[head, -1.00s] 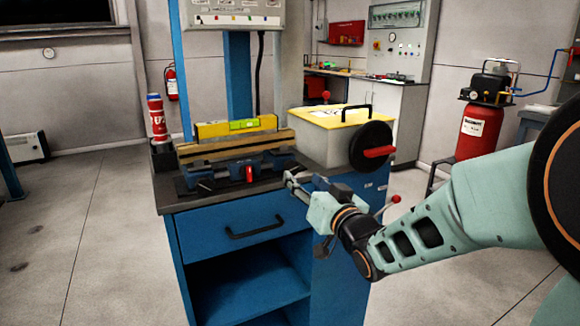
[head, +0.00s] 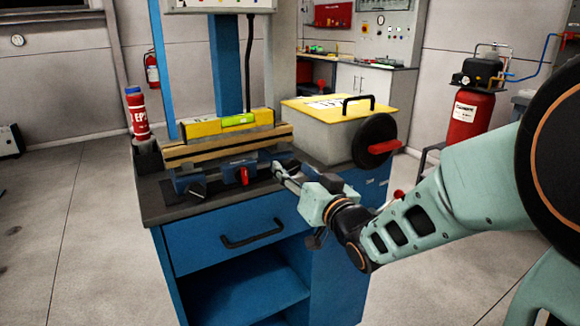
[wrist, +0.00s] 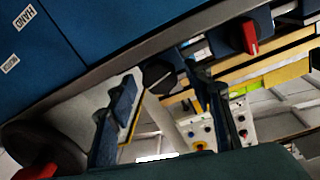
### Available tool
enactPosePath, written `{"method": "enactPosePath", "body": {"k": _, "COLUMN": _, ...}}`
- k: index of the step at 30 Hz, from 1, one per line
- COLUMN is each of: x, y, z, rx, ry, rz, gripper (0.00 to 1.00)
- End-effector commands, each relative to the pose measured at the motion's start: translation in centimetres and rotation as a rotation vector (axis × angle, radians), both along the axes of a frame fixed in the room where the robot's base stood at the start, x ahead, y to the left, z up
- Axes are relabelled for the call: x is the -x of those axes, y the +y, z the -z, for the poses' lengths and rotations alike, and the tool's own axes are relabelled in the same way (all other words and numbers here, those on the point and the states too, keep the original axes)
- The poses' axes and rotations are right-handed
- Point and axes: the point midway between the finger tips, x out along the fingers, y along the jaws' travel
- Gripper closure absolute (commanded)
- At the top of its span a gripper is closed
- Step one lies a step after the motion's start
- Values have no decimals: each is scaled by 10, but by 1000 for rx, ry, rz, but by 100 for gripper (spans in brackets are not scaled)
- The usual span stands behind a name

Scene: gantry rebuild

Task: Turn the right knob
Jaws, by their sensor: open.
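A blue fixture (head: 215,178) on the bench top has a black knob (head: 197,190) at its left and a red knob (head: 244,176) in the middle. The red knob also shows in the wrist view (wrist: 248,35). The right knob, black and round, shows in the wrist view (wrist: 159,76) between the tips of my open fingers; I cannot tell if they touch it. In the head view my gripper (head: 279,169) hides this knob at the fixture's right end. My gripper also shows in the wrist view (wrist: 160,78), with nothing held.
A yellow level (head: 240,120) lies on wooden bars (head: 225,147) above the knobs. A grey box with a yellow lid (head: 335,107) and a black disc with a red handle (head: 375,140) stands close at the right. A red canister (head: 138,113) stands at the left. A drawer handle (head: 252,234) juts out below.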

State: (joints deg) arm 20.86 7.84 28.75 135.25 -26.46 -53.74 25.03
Motion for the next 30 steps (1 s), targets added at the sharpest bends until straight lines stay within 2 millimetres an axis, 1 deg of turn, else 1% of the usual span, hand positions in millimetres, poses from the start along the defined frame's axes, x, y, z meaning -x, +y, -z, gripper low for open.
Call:
{"method": "enactPosePath", "body": {"k": 12, "x": 1, "y": -1, "z": 0, "rx": 0, "ry": 0, "rz": 0, "gripper": 53}}
{"method": "enactPosePath", "body": {"k": 13, "x": 1, "y": -1, "z": 0, "rx": 0, "ry": 0, "rz": 0, "gripper": 54}}
{"method": "enactPosePath", "body": {"k": 24, "x": 1, "y": -1, "z": 0, "rx": 0, "ry": 0, "rz": 0, "gripper": 95}}
{"method": "enactPosePath", "body": {"k": 30, "x": 1, "y": -1, "z": 1, "rx": 14, "ry": -10, "rz": 0, "gripper": 95}}
